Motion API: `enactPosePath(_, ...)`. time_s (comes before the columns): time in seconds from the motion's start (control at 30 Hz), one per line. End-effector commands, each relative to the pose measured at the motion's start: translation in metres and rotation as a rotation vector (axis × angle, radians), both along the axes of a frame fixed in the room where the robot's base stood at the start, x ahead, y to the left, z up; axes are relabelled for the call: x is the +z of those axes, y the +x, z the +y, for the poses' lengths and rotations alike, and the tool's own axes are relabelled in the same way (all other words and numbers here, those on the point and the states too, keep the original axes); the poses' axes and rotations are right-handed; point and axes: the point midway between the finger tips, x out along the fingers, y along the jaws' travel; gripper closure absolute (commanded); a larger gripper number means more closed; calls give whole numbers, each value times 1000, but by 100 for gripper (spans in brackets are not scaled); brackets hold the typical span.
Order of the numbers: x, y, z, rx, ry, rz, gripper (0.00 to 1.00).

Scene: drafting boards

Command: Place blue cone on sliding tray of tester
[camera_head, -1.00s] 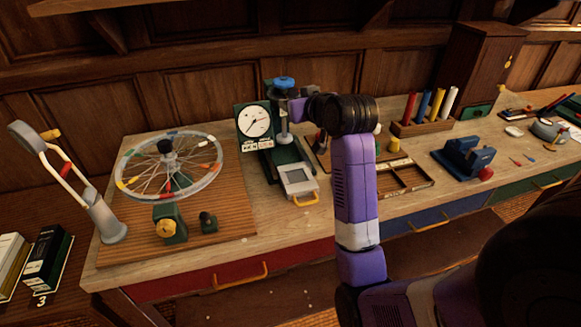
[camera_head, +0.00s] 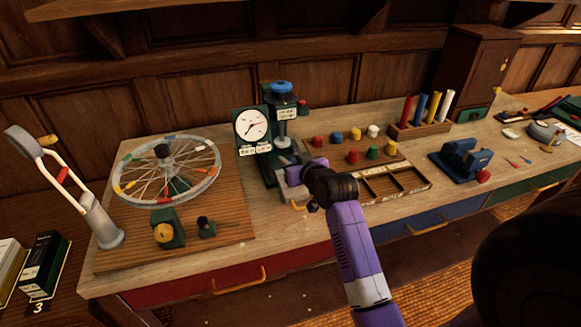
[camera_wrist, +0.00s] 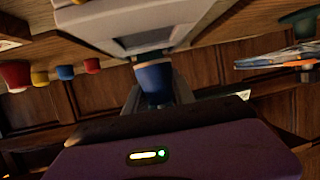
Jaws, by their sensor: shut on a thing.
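A blue cone (camera_wrist: 155,84) is held in my gripper (camera_head: 290,165), close above the pale sliding tray (camera_wrist: 125,38). In the wrist view, which is upside down, its end lies at or very near the tray; I cannot tell whether it touches. The tester (camera_head: 252,126), with a round white dial and blue top knob (camera_head: 282,87), stands on the bench. Its tray sticks out at the front with a yellow handle (camera_head: 298,207). My gripper and wrist hide most of the tray in the head view, and the held cone too.
A spoked wheel (camera_head: 165,170) on a wooden board is left of the tester. Several coloured cones, including another blue one (camera_head: 337,137), stand on a board to the right, behind a compartment tray (camera_head: 425,183). A blue block device (camera_head: 465,160) is farther right.

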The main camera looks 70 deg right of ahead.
Motion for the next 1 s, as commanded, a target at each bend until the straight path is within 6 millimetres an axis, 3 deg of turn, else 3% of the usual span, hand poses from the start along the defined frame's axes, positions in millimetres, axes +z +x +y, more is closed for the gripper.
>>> enactPosePath(0.13,-21,0,1,1,3,1,100)
enactPosePath(0.57,-28,0,0,1,0,0,100)
enactPosePath(0.6,-27,0,0,0,1,1,62)
enactPosePath(0.67,-27,0,0,0,1,1,50)
enactPosePath(1.0,-25,0,0,0,0,0,48)
